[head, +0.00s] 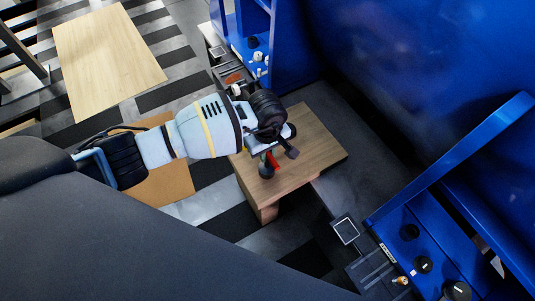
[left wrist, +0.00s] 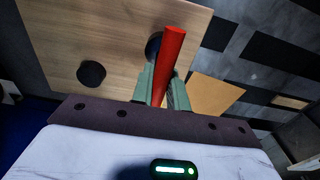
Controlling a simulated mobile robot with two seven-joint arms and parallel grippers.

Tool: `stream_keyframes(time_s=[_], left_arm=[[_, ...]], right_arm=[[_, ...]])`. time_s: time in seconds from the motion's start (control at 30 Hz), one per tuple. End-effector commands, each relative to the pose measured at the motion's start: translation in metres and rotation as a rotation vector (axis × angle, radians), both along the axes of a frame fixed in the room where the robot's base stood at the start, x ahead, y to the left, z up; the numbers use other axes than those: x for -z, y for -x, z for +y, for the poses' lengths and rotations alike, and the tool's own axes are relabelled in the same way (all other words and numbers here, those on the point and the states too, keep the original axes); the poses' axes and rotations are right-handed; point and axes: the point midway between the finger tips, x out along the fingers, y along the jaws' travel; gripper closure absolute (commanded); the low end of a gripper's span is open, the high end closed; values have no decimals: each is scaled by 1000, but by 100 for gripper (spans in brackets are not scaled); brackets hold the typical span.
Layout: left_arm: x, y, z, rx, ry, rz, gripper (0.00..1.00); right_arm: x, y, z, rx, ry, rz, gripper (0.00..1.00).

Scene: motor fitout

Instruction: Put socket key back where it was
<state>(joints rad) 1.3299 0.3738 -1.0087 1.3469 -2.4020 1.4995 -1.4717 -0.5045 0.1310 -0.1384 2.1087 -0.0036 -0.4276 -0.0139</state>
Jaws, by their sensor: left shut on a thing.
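The socket key appears as a red bar (left wrist: 169,62) in the left wrist view, and its red part shows small in the head view (head: 272,160). My left gripper (left wrist: 160,88) is shut on it, with a greenish finger on each side. In the head view my left gripper (head: 268,152) is over the small wooden table (head: 318,148), partly hidden by my wrist. The far end of the key points away from the gripper; I cannot tell whether it touches anything. My right gripper is not in view.
Two dark round pieces (left wrist: 91,73) show against the wooden top in the left wrist view. Blue machine units with black knobs (head: 423,264) stand at the right and top. A pale wooden panel (head: 108,58) and striped floor are at the upper left.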

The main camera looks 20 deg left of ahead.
Motion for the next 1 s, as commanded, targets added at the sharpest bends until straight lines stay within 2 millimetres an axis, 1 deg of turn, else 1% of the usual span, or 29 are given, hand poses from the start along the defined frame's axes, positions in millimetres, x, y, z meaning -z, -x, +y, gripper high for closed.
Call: stream_keyframes(time_s=[0.03, 0.1, 0.33, 0.47, 0.5, 0.67, 1.0], left_arm=[[8, 0, -1, 0, 2, 1, 100], [13, 0, -1, 1, 1, 1, 100], [12, -1, -1, 1, 1, -3, 100], [15, -1, -1, 1, 0, -2, 100], [17, 0, 0, 1, 0, -1, 83], [16, 0, 0, 1, 1, -1, 62], [13, 0, 0, 1, 1, -1, 62]], right_arm=[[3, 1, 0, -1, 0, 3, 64], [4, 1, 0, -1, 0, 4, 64], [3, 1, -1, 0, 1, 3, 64], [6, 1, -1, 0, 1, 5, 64], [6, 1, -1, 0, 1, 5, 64], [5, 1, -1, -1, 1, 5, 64], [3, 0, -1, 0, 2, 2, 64]])
